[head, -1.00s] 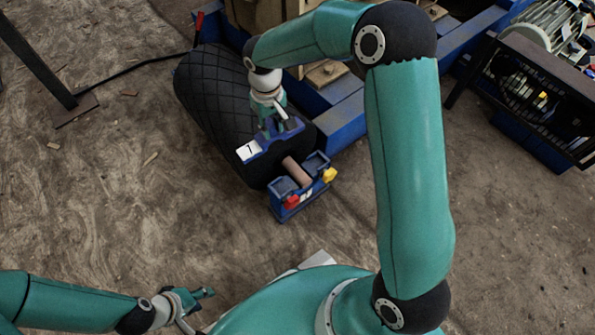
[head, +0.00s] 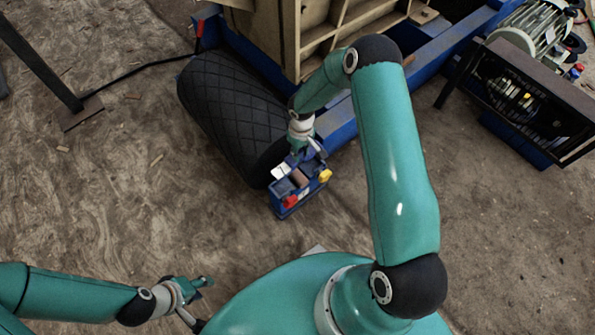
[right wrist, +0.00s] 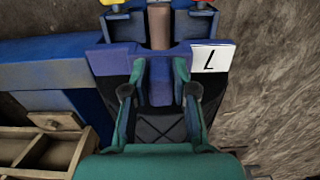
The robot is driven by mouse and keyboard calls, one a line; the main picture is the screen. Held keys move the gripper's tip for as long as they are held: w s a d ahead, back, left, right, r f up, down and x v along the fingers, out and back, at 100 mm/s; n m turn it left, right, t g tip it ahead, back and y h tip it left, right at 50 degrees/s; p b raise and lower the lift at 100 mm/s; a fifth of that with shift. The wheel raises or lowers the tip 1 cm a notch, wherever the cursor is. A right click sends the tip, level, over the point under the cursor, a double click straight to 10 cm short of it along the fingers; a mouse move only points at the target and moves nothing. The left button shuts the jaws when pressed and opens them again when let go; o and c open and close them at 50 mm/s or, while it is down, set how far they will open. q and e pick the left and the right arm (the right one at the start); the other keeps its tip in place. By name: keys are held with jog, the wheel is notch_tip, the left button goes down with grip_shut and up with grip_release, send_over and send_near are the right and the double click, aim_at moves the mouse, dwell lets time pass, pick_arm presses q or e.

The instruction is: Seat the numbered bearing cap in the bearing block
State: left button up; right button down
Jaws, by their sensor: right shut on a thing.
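My right gripper (head: 303,148) is shut on the blue bearing cap (right wrist: 110,58), whose white label (head: 281,171) bears a digit like a 1 or 7. In the right wrist view the fingers (right wrist: 155,82) grip the cap's middle. The blue bearing block (head: 291,208) stands just in front of the roller, with a brown shaft (right wrist: 159,28) between its walls. The cap is at the block's far side; I cannot tell whether they touch. The block has a red knob (head: 290,201) and a yellow knob (head: 325,175). My left gripper (head: 202,302) is open and empty, near the floor's lower left.
A black ribbed roller (head: 228,110) lies behind the block. The blue machine frame (head: 340,122) and a wooden-coloured crusher body (head: 270,35) rise behind. A motor guard (head: 525,100) stands at the right. Bare floor lies left and in front of the block.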

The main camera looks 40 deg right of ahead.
notch_tip(320, 180, down, 11)
jog(key=shift+f+b, duration=0.1)
jog(key=shift+b, duration=0.95)
jog(key=c, duration=0.9)
grip_release()
jog(key=shift+f, duration=0.1)
